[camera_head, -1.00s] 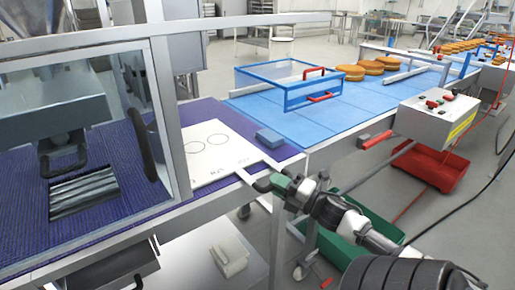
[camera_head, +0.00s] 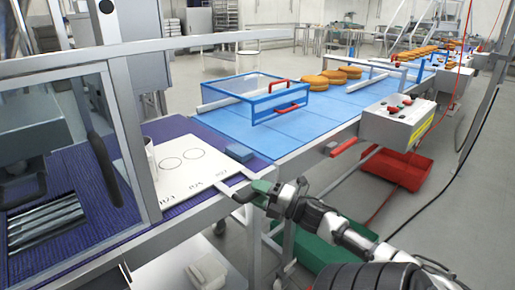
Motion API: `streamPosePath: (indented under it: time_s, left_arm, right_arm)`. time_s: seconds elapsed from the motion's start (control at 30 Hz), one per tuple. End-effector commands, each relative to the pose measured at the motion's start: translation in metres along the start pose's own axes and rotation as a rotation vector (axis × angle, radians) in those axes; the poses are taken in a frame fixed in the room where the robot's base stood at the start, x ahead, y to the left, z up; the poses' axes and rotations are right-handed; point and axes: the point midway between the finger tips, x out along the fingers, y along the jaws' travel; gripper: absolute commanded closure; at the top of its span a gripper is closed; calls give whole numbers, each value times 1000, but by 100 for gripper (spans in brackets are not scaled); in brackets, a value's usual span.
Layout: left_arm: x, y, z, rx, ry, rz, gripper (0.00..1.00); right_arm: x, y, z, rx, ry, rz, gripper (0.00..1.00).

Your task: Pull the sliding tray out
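The sliding tray (camera_head: 178,182) is a flat white plate with two circles and small printed marks. It lies on the purple table surface, partly behind the grey post of the guarded frame. A pale handle frame sticks out from its right front corner toward the table edge. My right gripper (camera_head: 241,196), dark-tipped with a green part behind it, is at this handle by the front edge of the table. Whether its fingers are closed around the handle is too small to tell. My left gripper is not in view.
A clear-walled guard frame (camera_head: 107,90) stands at the left. A small blue block (camera_head: 239,153) lies beside the tray. Blue belt (camera_head: 300,130), blue-framed cover (camera_head: 262,118) and control box (camera_head: 398,122) are to the right. A green bin (camera_head: 312,250) is below my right arm.

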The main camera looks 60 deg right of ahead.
Motion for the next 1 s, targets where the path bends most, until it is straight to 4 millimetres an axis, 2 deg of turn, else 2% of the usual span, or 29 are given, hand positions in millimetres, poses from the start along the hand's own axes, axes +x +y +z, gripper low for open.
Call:
streamPosePath:
  time_s: [0.27,0.37,0.73,0.9,1.0]
  left_arm:
    - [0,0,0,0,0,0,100]
    - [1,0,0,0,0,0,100]
    - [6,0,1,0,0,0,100]
    - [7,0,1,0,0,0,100]
    - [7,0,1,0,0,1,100]
  right_arm:
    - [-5,-1,-1,2,1,-1,56]
    - [-18,-2,-1,3,-1,-3,56]
    - [-89,-2,0,2,-3,-2,56]
    - [-106,-1,0,1,-1,-1,56]
    - [-109,-1,0,0,-1,-1,56]
